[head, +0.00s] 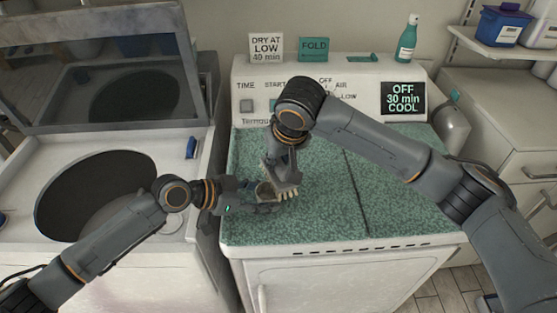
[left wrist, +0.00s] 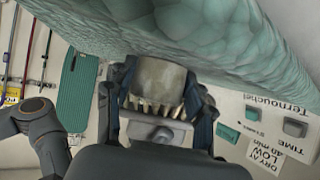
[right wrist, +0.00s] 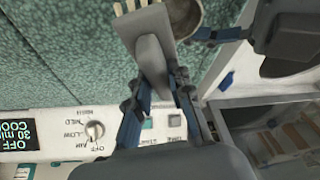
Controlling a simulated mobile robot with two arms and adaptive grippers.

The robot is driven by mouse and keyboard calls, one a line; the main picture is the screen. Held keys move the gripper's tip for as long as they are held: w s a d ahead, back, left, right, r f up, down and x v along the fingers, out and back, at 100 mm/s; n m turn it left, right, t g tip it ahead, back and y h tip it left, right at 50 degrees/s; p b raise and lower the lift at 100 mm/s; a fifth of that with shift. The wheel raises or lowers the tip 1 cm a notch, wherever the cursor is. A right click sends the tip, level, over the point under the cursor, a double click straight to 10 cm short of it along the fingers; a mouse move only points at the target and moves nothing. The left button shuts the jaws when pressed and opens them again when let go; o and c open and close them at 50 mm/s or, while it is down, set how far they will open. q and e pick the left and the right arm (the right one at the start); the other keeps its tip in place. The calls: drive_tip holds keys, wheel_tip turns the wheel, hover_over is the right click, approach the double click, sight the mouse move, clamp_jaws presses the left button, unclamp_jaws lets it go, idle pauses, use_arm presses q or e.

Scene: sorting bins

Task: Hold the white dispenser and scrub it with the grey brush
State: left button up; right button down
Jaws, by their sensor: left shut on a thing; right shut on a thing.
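The dispenser (head: 264,189) looks like a short off-white to grey cylinder. My left gripper (head: 270,199) is shut on it just above the green speckled dryer top; it also shows in the left wrist view (left wrist: 160,80). My right gripper (head: 283,170) is shut on the grey brush (right wrist: 150,58), coming down from above. The brush's pale bristles (left wrist: 155,105) overlap the dispenser's side in the left wrist view. In the right wrist view the brush is beside the dispenser (right wrist: 186,16); I cannot tell whether the bristles touch it. The fingers hide parts of both things.
The green dryer top (head: 310,215) is mostly clear around the grippers. Behind it stands the control panel (head: 270,92) with small signs and a green bottle (head: 407,42). A washer with an open lid (head: 100,75) is at left, and a blue tub (head: 502,26) sits on the right shelf.

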drive_tip(key=shift+s+d, duration=0.25)
drive_tip(key=shift+s, duration=0.35)
drive_tip(key=shift+s+d, duration=0.25)
drive_tip(key=shift+s, duration=0.4)
drive_tip(key=shift+s+d, duration=0.25)
drive_tip(key=shift+s, duration=0.35)
drive_tip(key=shift+w+a+r, duration=0.1)
drive_tip(key=shift+w+a, duration=0.15)
drive_tip(key=shift+w, duration=0.4)
drive_tip(key=shift+w+a+f, duration=0.1)
drive_tip(key=shift+w+a, duration=0.2)
drive_tip(key=shift+w, duration=0.3)
drive_tip(key=shift+w+a+r, duration=0.1)
drive_tip(key=shift+w+a, duration=0.15)
drive_tip(key=shift+w, duration=0.4)
drive_tip(key=shift+s+d, duration=0.25)
drive_tip(key=shift+s, duration=0.4)
drive_tip(key=shift+s+d, duration=0.3)
drive_tip(key=shift+s, duration=0.3)
drive_tip(key=shift+s+d, duration=0.25)
drive_tip(key=shift+s, duration=0.4)
drive_tip(key=shift+w, duration=0.1)
drive_tip(key=shift+w+a, duration=0.25)
drive_tip(key=shift+w, duration=0.35)
drive_tip(key=shift+w+a, duration=0.25)
drive_tip(key=shift+w, duration=0.35)
drive_tip(key=shift+w+a, duration=0.25)
drive_tip(key=shift+w, duration=0.35)
